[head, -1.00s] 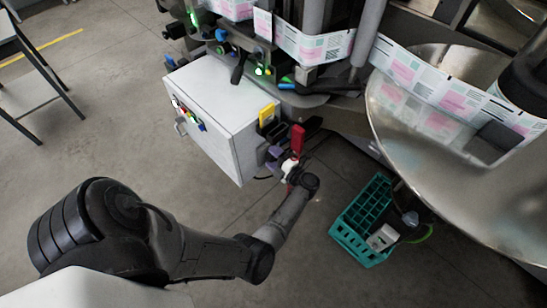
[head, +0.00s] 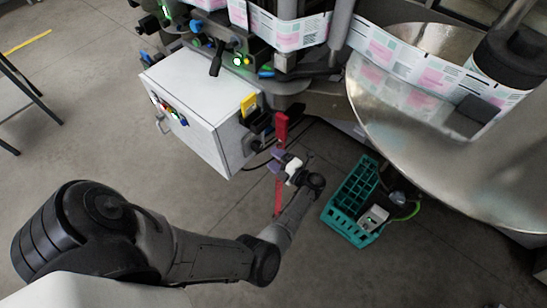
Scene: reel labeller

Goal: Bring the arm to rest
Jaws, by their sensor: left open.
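My left arm comes in from the lower left, and its left gripper (head: 279,160), with a white body and purplish fingers, is in the middle of the head view. It is open and seems to hold nothing; the gap between its fingers is small in the picture. It is in front of a red upright part (head: 282,126) beside the grey cabinet. Whether it touches that part cannot be told. My right gripper is not in view.
The grey control cabinet (head: 190,95) with coloured buttons stands left of the gripper. A teal crate (head: 345,222) stands on the floor to the right. A large metal disc (head: 400,140) and a label web (head: 400,62) are at the upper right.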

